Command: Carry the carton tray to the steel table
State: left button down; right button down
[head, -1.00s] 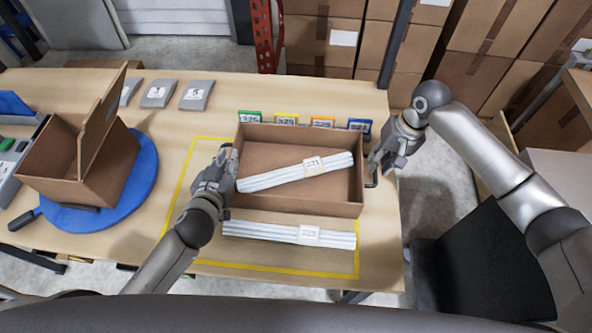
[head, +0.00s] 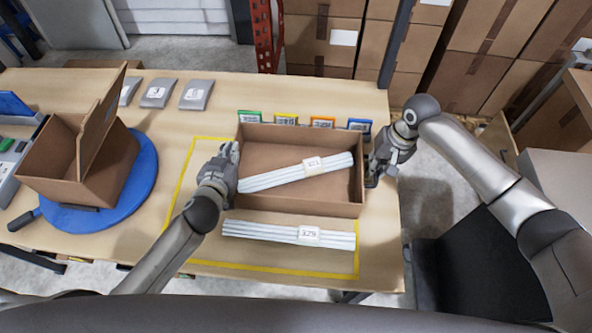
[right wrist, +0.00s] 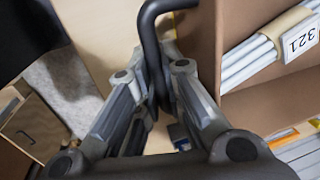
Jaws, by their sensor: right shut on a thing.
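The carton tray (head: 300,206) is a shallow open brown box on the wooden table, inside a yellow outline. A bundle of white tubes (head: 290,175) with a label lies slanted in it. My right gripper (head: 372,178) is at the tray's right wall. In the right wrist view its fingers are closed around the tray's dark bent handle (right wrist: 150,35). My left gripper (head: 232,160) is at the tray's left wall. Its fingertips are too small and covered to tell if they hold anything. I cannot pick out a steel table for sure.
A second tube bundle (head: 290,234) lies just in front of the tray. Coloured label cards (head: 322,122) stand behind it. A tilted open carton (head: 65,165) sits on a blue turntable (head: 140,175) at left. A grey flat surface (head: 555,165) is at far right; stacked boxes are behind.

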pick_arm(q)
jog(key=shift+r, duration=0.15)
pick_arm(e)
jog(key=shift+r, duration=0.15)
